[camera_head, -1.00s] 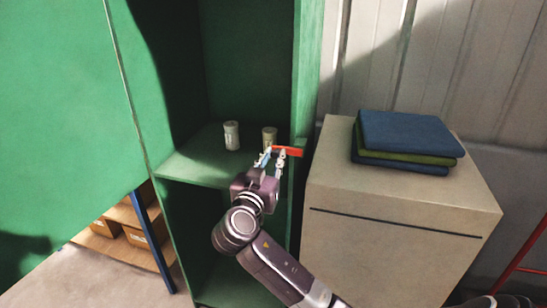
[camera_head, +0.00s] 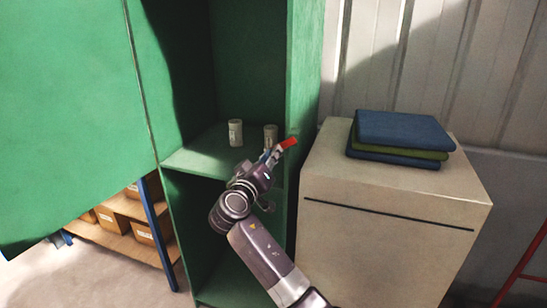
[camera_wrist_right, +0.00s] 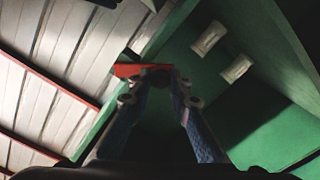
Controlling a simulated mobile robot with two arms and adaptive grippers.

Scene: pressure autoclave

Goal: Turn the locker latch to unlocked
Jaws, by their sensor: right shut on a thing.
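The latch is a red handle (camera_head: 289,143) at the front edge of the green locker's right side wall (camera_head: 303,90). It slants up to the right in the head view. My right gripper (camera_head: 274,153) is at the latch, shut on it. In the right wrist view the red latch (camera_wrist_right: 127,70) shows at the tips of my right gripper's fingers (camera_wrist_right: 155,78), which partly hide it. The locker's green door (camera_head: 75,110) stands open on the left. My left gripper is not in view.
Two white containers stand on the locker shelf (camera_head: 195,158), one (camera_head: 235,132) left of the other (camera_head: 270,136). A beige cabinet (camera_head: 390,225) with folded cloths (camera_head: 402,135) on top stands close on the right. A rack with boxes (camera_head: 145,230) is at lower left.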

